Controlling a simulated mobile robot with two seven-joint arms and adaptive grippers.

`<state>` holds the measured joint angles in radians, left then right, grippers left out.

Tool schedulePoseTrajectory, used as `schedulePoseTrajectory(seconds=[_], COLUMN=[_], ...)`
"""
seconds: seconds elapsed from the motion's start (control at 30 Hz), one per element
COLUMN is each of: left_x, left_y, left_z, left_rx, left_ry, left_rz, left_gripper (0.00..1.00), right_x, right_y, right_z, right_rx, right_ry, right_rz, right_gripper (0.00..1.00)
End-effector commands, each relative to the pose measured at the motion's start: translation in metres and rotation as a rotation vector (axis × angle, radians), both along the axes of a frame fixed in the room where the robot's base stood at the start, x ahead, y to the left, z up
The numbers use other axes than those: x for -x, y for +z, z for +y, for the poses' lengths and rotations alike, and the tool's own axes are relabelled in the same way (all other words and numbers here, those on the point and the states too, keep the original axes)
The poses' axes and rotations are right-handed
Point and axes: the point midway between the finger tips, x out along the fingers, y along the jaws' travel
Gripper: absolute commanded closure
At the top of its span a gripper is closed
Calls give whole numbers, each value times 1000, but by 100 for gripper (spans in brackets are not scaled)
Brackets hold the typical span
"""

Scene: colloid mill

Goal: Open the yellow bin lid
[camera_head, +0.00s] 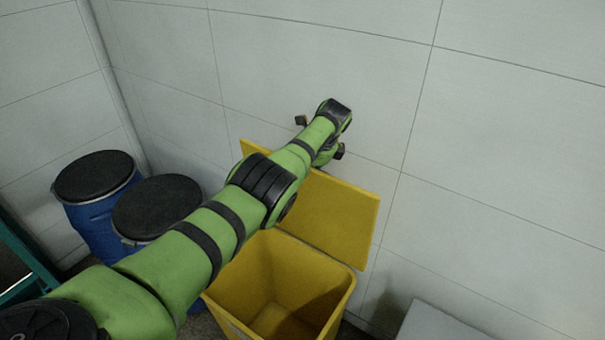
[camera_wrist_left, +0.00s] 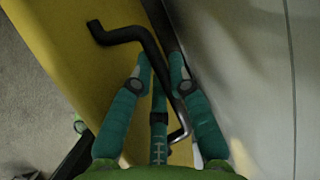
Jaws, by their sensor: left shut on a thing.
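The yellow bin (camera_head: 262,272) stands with its mouth uncovered and its inside looks empty. Its yellow lid (camera_head: 335,215) is raised, tilted up at the back of the bin near the wall. In the left wrist view the lid (camera_wrist_left: 75,60) fills the left side, with a bent black handle (camera_wrist_left: 118,35) on it. My left gripper (camera_wrist_left: 160,64) is shut on the handle, whose bar runs between the fingers. In the head view my left arm covers part of the bin and lid and hides the fingers. My right gripper is in neither view.
Two blue drums with black lids (camera_head: 95,178) (camera_head: 158,205) stand left of the bin. A pale wall (camera_head: 500,130) is close behind the lid. A grey flat-topped object (camera_head: 440,322) is at the lower right.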

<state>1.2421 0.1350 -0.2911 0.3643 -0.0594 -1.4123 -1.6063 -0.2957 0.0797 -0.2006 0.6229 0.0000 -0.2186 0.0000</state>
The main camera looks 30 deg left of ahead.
Motion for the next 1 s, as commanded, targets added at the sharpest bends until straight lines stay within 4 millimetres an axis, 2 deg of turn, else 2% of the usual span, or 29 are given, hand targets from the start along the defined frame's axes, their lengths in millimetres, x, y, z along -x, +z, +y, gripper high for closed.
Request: schedulePoseTrajectory(seconds=[0.47, 0.5, 0.53, 1.0], left_x=[-3, -3, -3, -2], left_y=[2, 2, 2, 4], left_z=[-3, -3, -3, -3], left_rx=[1, 1, 1, 0], left_ry=[-2, -2, -2, 0], left_rz=[-5, -5, -5, -3], left_gripper=[100, 70, 58, 57], right_x=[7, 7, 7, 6], right_y=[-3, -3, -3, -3], right_z=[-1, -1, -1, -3], right_rx=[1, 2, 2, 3], right_ry=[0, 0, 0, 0], right_rz=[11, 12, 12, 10], right_gripper=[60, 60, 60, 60])
